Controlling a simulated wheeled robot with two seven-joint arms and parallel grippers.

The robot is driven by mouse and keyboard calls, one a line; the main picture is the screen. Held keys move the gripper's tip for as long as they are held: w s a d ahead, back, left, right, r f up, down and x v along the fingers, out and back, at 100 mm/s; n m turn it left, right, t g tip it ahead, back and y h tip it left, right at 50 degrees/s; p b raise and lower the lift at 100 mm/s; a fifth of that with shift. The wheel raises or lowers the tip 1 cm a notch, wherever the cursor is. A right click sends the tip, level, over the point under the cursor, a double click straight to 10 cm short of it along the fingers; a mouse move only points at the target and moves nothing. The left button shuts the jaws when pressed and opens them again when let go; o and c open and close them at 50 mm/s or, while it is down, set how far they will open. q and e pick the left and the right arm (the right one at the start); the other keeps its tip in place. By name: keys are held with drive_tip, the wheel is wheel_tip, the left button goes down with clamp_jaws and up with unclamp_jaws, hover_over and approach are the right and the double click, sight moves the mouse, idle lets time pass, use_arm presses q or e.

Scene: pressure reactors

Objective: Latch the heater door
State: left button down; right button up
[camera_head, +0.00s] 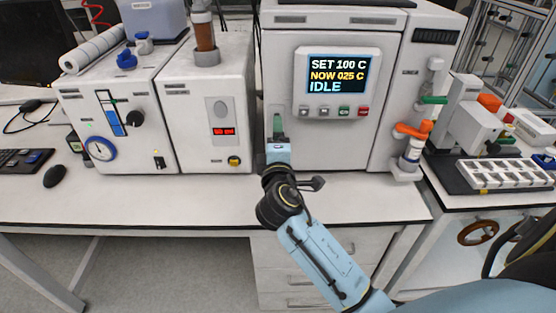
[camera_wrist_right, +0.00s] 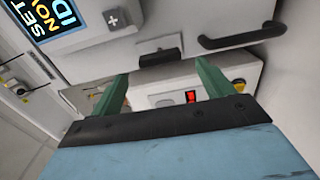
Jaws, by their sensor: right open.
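The heater (camera_head: 335,30) is the white cabinet at the centre of the bench. Its display (camera_head: 338,75) reads SET 100 C, NOW 025 C, IDLE. My right gripper (camera_head: 278,130) is at the lower left of its front. In the wrist view, the gripper (camera_wrist_right: 161,78) is open and empty, with green fingers apart. A black latch-like block (camera_wrist_right: 161,57) is just beyond the fingertips, at the edge of the white front panel (camera_wrist_right: 195,20). A black bar handle (camera_wrist_right: 240,38) is on that panel. I cannot tell whether the door is fully shut. My left gripper is not in view.
A white unit with a red readout (camera_head: 223,131) stands left of the heater. A gauge unit (camera_head: 115,120) is further left. Orange and green valves (camera_head: 412,130) and a white vial tray (camera_head: 505,174) are at the right. The bench front (camera_head: 180,200) is clear.

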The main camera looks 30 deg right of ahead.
drive_tip(key=v, duration=0.8)
drive_tip(key=shift+s+b, duration=0.15)
drive_tip(key=shift+b, duration=0.2)
drive_tip(key=shift+a, duration=0.15)
drive_tip(key=s+f+m+g+y, duration=0.4)
drive_tip(key=s+f+m+g, duration=0.25)
drive_tip(key=s+f, duration=0.5)
drive_tip(key=s+a+f+m+g+y, duration=0.2)
drive_tip(key=s+f+g+y, duration=0.1)
drive_tip(key=s+f, duration=0.15)
drive_tip(key=s+a+f+m+g+y, duration=0.1)
drive_tip(key=s+a+f+g+y, duration=0.15)
drive_tip(key=s, duration=0.35)
wheel_tip(320, 180, down, 23)
drive_tip(key=s+g, duration=0.1)
drive_tip(key=s, duration=0.1)
drive_tip(key=s+d+f+g, duration=0.1)
drive_tip(key=s+d+f, duration=0.1)
drive_tip(key=s+f, duration=1.4)
drive_tip(key=shift+s+d+f, duration=0.15)
drive_tip(key=shift+s+d, duration=0.1)
drive_tip(key=shift+s, duration=0.05)
